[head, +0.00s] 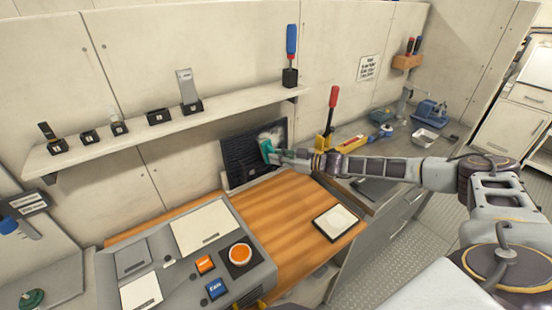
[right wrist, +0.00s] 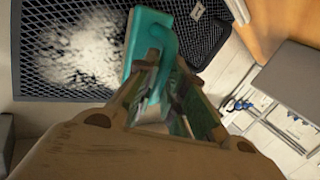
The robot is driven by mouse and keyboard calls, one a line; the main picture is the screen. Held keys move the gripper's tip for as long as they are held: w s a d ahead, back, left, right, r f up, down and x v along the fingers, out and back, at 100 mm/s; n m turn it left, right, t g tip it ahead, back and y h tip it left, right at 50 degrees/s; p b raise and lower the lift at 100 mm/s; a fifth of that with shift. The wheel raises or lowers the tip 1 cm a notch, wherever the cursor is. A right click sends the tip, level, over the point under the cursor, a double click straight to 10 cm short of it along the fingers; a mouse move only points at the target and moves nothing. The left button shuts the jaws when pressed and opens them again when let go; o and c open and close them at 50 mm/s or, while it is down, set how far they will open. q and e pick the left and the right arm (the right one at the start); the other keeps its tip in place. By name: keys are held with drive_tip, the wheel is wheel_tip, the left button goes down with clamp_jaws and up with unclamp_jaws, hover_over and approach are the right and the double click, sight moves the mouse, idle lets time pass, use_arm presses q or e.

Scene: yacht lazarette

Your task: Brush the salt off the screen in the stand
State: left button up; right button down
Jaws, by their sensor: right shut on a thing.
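The screen (head: 242,157) is a dark mesh panel standing tilted at the back of the wooden worktop, below the shelf. A patch of white salt (head: 268,134) lies on its upper right part; it shows large in the right wrist view (right wrist: 85,50). My right gripper (head: 280,156) is shut on a teal brush (head: 267,151), which is in front of the screen at its right side. In the right wrist view the brush (right wrist: 147,45) overlaps the right edge of the salt; whether it touches the mesh is unclear. The stand is mostly hidden. My left gripper is not in view.
A wall shelf (head: 170,130) with several small tools in holders runs above the screen. A grey console (head: 185,262) with buttons stands at the front left. A white-topped pad (head: 338,222) lies on the wooden worktop (head: 275,215). A red-handled tool (head: 333,98) stands right of the screen.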

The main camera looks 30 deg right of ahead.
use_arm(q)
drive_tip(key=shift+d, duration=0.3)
use_arm(e)
drive_tip(key=shift+d, duration=0.15)
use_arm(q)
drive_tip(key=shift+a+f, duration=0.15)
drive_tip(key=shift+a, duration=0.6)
use_arm(e)
drive_tip(key=d, duration=0.3)
drive_tip(key=shift+w+d, duration=0.1)
drive_tip(key=shift+w, duration=0.3)
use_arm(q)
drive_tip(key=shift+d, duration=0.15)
use_arm(e)
drive_tip(key=shift+r, duration=0.1)
use_arm(q)
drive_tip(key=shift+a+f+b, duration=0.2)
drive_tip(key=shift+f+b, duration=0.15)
drive_tip(key=shift+b, duration=0.2)
use_arm(e)
drive_tip(key=d, duration=0.3)
drive_tip(key=shift+w+d, duration=0.2)
